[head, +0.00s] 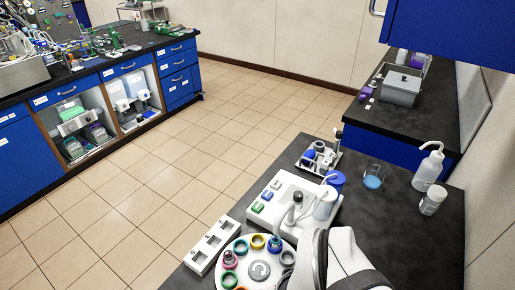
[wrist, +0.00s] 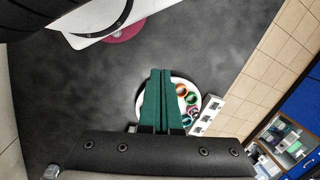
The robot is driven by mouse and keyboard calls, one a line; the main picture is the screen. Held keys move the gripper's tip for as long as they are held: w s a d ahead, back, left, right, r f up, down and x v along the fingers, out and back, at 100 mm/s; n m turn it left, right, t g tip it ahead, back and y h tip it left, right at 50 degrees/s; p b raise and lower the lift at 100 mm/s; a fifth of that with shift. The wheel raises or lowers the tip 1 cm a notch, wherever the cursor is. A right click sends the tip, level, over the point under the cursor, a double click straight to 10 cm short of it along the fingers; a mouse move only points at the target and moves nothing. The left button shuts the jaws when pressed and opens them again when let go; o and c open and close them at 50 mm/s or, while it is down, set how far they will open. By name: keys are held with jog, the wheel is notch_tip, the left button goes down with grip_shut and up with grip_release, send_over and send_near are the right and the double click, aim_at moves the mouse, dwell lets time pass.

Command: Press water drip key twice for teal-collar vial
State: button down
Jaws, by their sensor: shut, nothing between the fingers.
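The white dispenser unit (head: 300,196) stands on the black bench in the head view, with a grey key (head: 276,184), a blue key (head: 267,195) and a green key (head: 257,207) on its left side. I cannot read their labels. The round white carousel (head: 260,270) in front holds several coloured collars, among them a teal collar (head: 240,246). Whether a vial sits in it is too small to tell. My gripper (wrist: 160,72) shows in the wrist view with its green fingers shut and empty. They cover part of the carousel (wrist: 190,84), apparently above it.
A white slotted rack (head: 212,245) lies left of the carousel. A small rack (head: 318,158), a beaker with blue liquid (head: 374,175), a wash bottle (head: 429,167) and a white jar (head: 433,200) stand behind and right. Dark bench surface is clear between them.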

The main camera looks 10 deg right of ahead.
jog(key=shift+w, duration=0.1)
jog(key=w+a+r+m+t+y, duration=0.25)
jog(key=w+m, duration=0.55)
jog(key=w, duration=0.4)
jog(key=m+t+h, duration=0.1)
jog(key=m+t, duration=0.5)
jog(key=m, duration=2.1)
send_over(278, 185)
notch_tip(278, 185, down, 8)
jog(key=f, duration=0.1)
jog(key=shift+r, duration=0.25)
jog(key=shift+a, duration=0.1)
jog(key=shift+f, duration=4.4)
